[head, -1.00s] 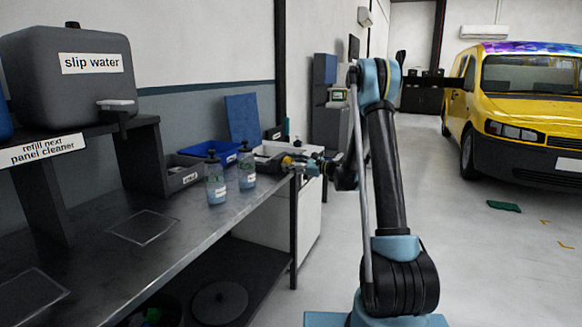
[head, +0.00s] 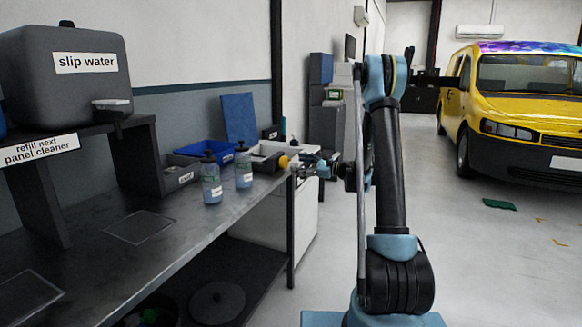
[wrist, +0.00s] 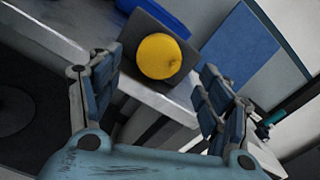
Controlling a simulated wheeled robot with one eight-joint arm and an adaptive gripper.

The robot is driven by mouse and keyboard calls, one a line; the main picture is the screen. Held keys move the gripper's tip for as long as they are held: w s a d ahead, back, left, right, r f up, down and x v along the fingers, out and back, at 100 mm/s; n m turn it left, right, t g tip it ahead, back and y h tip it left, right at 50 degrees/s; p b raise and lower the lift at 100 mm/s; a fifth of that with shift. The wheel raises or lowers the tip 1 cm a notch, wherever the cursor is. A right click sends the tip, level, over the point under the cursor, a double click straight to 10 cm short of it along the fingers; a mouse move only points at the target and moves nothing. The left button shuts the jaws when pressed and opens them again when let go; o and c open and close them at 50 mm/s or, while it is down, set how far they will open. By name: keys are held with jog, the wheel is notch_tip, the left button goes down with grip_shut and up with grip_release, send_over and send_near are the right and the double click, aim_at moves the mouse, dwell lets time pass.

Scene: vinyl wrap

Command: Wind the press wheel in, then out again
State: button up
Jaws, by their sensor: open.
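The press wheel shows as a round yellow knob (head: 283,162) on the grey press (head: 266,160) at the far end of the bench. In the wrist view the yellow wheel (wrist: 158,57) faces me, with a small dimple on its right side. My gripper (head: 304,164) is just right of the wheel in the head view, with a gap between them. In the wrist view my gripper (wrist: 158,80) is open, its blue-padded fingers spread to either side and below the wheel. Nothing is between the fingers. Much of the press body is hidden behind the wheel.
Two labelled bottles (head: 211,180) stand on the bench (head: 165,235) left of the wheel. Open floor (head: 470,250) lies right of my arm, with a yellow van (head: 520,110) beyond.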

jog(key=shift+v, duration=2.75)
